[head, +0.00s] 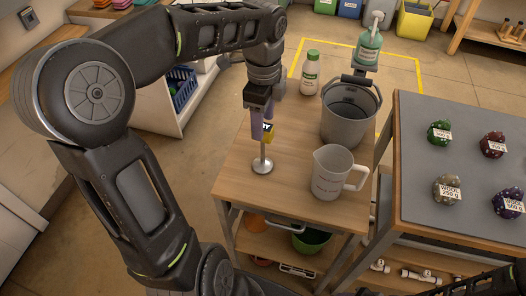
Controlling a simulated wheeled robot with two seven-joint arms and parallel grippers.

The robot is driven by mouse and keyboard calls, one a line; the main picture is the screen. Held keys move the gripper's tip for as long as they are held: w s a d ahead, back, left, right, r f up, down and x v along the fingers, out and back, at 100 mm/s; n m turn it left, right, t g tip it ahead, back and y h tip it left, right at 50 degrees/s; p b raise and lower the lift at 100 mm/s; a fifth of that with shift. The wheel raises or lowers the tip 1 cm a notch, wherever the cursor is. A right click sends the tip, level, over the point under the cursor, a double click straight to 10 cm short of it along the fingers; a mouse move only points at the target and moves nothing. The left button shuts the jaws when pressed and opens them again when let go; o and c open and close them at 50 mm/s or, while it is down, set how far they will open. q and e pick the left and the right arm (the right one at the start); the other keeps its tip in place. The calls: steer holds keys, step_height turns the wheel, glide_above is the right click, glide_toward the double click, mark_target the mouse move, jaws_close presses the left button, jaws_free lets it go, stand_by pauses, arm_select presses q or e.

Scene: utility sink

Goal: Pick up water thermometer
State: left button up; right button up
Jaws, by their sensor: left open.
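My right gripper is not in view.
A white measuring jug (331,174) stands just right of the thermometer, with a grey bucket (349,112) behind it. The wooden cart top (236,187) is clear at front left.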

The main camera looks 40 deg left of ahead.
mark_target(263, 148)
arm_select(q)
steer(key=shift+f, duration=0.5)
step_height(263, 148, down, 5)
steer(key=shift+a+f, duration=0.1)
steer(key=shift+c, duration=0.4)
jaws_close()
stand_by(0.6)
stand_by(0.8)
